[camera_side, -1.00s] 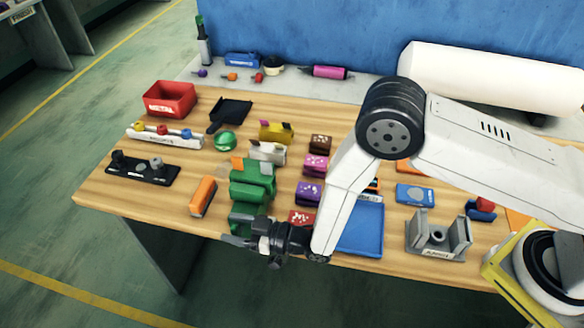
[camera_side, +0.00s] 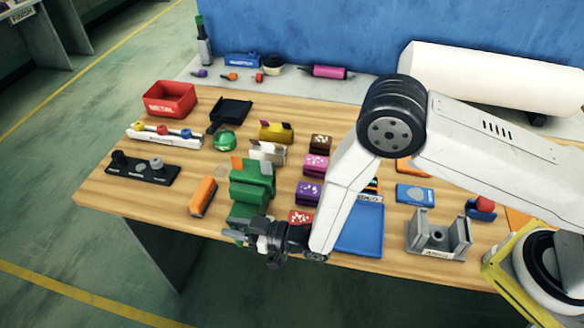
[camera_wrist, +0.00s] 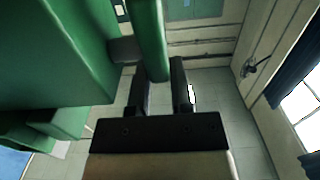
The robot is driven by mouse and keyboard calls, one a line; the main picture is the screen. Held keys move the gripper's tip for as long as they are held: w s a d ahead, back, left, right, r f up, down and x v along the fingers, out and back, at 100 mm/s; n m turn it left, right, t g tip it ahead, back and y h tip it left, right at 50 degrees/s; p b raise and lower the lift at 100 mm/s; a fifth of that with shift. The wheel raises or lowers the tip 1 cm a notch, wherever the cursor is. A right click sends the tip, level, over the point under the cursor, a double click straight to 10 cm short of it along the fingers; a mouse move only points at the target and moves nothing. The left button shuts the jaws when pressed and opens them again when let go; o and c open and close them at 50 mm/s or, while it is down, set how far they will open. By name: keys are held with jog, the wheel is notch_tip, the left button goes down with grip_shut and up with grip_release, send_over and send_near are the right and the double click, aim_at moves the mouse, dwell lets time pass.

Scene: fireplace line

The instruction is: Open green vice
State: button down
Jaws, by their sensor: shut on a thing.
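The green vice (camera_side: 252,186) stands at the front edge of the wooden bench in the side view. Its green body (camera_wrist: 55,60) fills the left of the wrist view. A green handle bar (camera_wrist: 150,38) on a dark shaft (camera_wrist: 124,50) sticks out from the body. My gripper (camera_side: 240,236) is at the front of the vice, just beyond the bench edge. In the wrist view its two dark fingers (camera_wrist: 161,75) are shut on the handle bar. The opening between the vice jaws cannot be made out clearly.
An orange block (camera_side: 202,196) lies left of the vice. Purple (camera_side: 309,194) and red (camera_side: 301,217) blocks stand close on its right, with a blue tray (camera_side: 362,228) beyond. A grey holder (camera_side: 438,238) stands farther right. The space in front of the bench is clear.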

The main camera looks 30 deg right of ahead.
jog(key=shift+a+g+h, duration=0.1)
jog(key=shift+g+h, duration=0.2)
jog(key=shift+w+a+f+g+h, duration=0.1)
jog(key=shift+w+a+g+h, duration=0.15)
jog(key=shift+g+h, duration=0.4)
jog(key=shift+w+a+f+g+h, duration=0.1)
jog(key=shift+w+a+g+h, duration=0.1)
jog(key=shift+g+h, duration=0.45)
jog(key=shift+w+a+f+g+h, duration=0.1)
jog(key=shift+g+h, duration=0.4)
jog(key=shift+w+a+f+g+h, duration=0.1)
jog(key=shift+g+h, duration=0.4)
jog(key=c, duration=0.5)
grip_release()
jog(key=shift+w, duration=0.1)
jog(key=shift+d, duration=0.1)
jog(key=shift+d+r+t+y, duration=0.1)
jog(key=shift+t+y, duration=0.2)
